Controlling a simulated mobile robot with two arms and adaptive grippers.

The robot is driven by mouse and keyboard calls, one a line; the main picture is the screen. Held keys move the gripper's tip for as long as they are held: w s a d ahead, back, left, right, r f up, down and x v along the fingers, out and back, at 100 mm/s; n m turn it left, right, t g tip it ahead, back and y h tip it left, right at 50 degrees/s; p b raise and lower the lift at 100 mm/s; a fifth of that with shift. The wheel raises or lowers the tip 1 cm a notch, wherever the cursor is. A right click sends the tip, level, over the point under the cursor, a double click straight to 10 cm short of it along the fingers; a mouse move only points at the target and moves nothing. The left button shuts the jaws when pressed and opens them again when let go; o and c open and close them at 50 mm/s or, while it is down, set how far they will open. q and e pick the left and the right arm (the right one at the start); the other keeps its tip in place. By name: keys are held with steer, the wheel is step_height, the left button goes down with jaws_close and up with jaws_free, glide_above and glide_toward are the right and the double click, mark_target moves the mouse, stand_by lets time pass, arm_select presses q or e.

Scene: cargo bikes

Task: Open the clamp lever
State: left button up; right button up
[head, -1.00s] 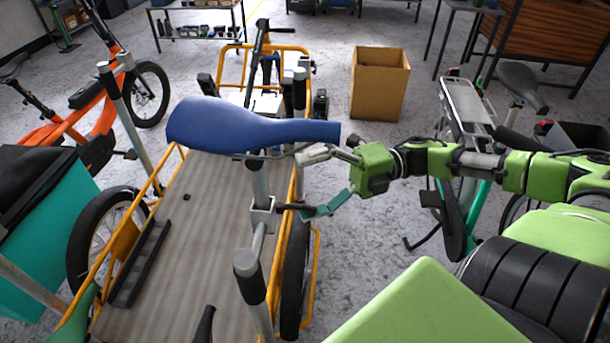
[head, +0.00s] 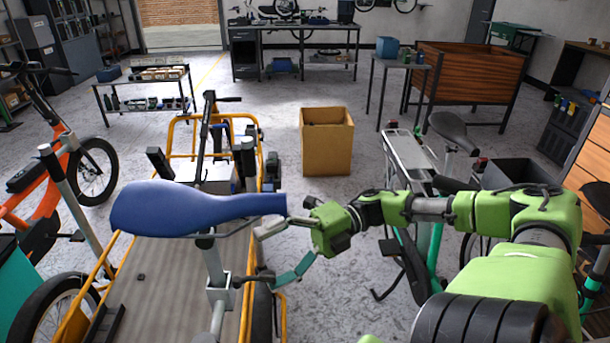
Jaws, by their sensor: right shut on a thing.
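A blue saddle (head: 190,208) sits on a metal seat post (head: 210,260) above the cargo bike's deck. A grey clamp (head: 219,291) is around the post, with a dark clamp lever (head: 257,278) pointing right from it. My right gripper (head: 266,256) reaches in from the right, under the saddle's nose. Its lower teal finger is at the lever's outer end, and its upper grey finger is near the saddle nose. It is shut on the lever, though the contact is small and hard to see. My left gripper is not in view.
The cargo bike's yellow frame (head: 183,130) and flat deck (head: 170,290) lie around the post. An orange bike (head: 55,170) stands at left. A cardboard box (head: 327,148) and a parked green bike (head: 415,230) stand beyond my right arm. Open floor lies between them.

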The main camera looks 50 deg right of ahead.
steer(key=d+r, duration=0.1)
steer(key=d, duration=0.1)
steer(key=shift+d+r, duration=0.35)
steer(key=shift+r, duration=0.05)
steer(key=shift+c, duration=0.8)
steer(key=shift+s+d+r+p, duration=0.1)
steer(key=shift+s+d+p, duration=0.2)
steer(key=shift+s+d, duration=0.35)
steer(key=c, duration=1.2)
steer(key=d+b, duration=0.1)
steer(key=d, duration=0.6)
steer(key=s+d+f+b, duration=0.1)
steer(key=d, duration=0.2)
steer(key=shift+d+b, duration=0.35)
steer(key=shift+c, duration=0.2)
